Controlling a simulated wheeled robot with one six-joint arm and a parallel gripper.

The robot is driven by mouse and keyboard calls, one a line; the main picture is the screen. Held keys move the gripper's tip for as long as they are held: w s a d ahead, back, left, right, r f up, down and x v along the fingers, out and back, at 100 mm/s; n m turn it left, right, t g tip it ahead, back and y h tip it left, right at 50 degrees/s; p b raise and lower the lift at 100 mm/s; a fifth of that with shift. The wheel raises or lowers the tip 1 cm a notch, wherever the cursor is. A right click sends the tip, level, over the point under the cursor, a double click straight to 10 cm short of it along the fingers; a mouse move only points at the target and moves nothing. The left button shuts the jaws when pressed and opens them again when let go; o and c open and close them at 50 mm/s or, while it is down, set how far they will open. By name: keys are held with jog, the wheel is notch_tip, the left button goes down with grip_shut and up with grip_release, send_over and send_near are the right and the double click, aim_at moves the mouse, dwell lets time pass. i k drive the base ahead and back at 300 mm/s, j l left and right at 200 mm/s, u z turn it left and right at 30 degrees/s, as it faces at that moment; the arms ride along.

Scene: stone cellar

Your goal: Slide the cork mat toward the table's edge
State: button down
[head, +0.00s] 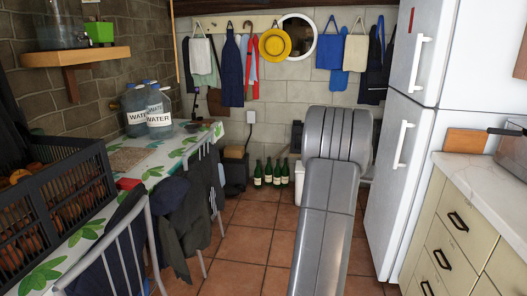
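The cork mat (126,158) looks like a flat, speckled brown patch. It lies on the table (165,163), which has a white cloth with green leaves, at the left of the head view. It is between the water jugs and the black crate, and its near side is partly hidden. My grey arm stands in the middle of the view, over the floor and well to the right of the table. My gripper does not show.
Water jugs (158,112) stand behind the mat. A black crate (62,205) and a small red item (128,184) are nearer. Chairs (105,250) with dark clothes line the table's right side. Green bottles (268,172) stand at the back wall. A fridge (405,130) and drawers (455,235) are right.

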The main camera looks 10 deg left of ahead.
aim_at(124, 160)
jog(key=i+u, duration=0.1)
jog(key=i, duration=0.75)
jog(key=i+l, duration=0.15)
jog(key=i, duration=0.65)
jog(key=i+u, duration=0.25)
jog(key=u, duration=0.15)
jog(key=i+u, duration=0.3)
jog(key=u, duration=0.15)
jog(key=i+l+u, duration=0.1)
jog(key=i+u, duration=0.15)
jog(key=u, duration=0.15)
jog(key=i+l+u, duration=0.2)
jog(key=u, duration=0.2)
jog(key=i+u, duration=0.2)
jog(key=u, duration=0.2)
jog(key=i+l+u, duration=0.2)
jog(key=u, duration=0.2)
jog(key=i+l+u, duration=0.15)
jog(key=u, duration=0.25)
jog(key=i+l+u, duration=0.15)
jog(key=l+u, duration=0.15)
jog(key=u, duration=0.15)
